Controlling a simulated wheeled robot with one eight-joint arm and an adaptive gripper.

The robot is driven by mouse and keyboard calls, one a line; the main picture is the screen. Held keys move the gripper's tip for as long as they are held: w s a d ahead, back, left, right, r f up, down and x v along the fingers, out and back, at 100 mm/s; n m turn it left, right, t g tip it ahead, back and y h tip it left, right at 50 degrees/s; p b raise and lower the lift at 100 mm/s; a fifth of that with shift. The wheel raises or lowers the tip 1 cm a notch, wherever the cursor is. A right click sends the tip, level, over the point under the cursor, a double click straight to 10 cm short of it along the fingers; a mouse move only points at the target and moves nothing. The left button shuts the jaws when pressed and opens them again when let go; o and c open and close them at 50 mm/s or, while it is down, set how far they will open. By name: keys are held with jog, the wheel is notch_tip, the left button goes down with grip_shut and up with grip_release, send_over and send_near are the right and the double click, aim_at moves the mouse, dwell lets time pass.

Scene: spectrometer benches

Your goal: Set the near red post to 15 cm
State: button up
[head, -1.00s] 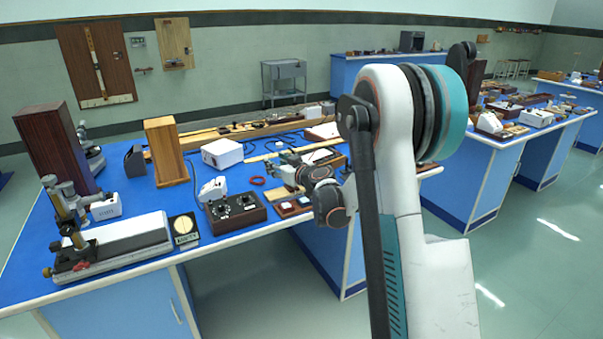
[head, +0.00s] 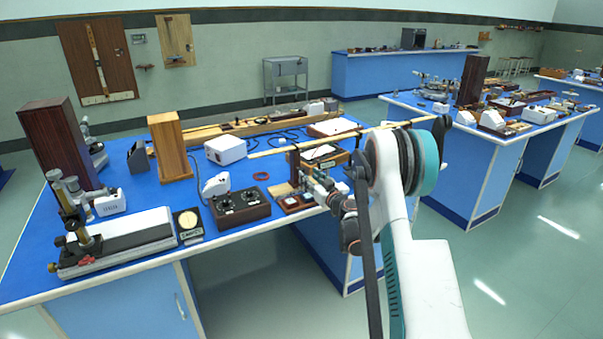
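I cannot make out a red post for certain in the head view. A long pale wooden rule (head: 272,150) runs across the right part of the near blue bench, and its scale is too small to read. My gripper (head: 304,178) is low over the front right of this bench, just in front of the rule, among small wooden and dark items. A dark upright piece stands by the rule near the gripper. The fingers are small and blend with the things behind them, so I cannot tell whether they are open or holding anything. My arm hides part of the bench's right end.
A black dial box (head: 240,207) and a small white instrument (head: 216,186) stand left of the gripper. A red ring (head: 261,176) lies behind the box. A wooden box (head: 170,147) and a metal bench instrument (head: 120,244) are further left. Open floor (head: 530,235) lies to the right.

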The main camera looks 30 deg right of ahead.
aim_at(302, 170)
jog(key=w+b, duration=0.2)
jog(key=w, duration=0.5)
jog(key=shift+w+a, duration=0.1)
jog(key=shift+w, duration=0.25)
grip_shut()
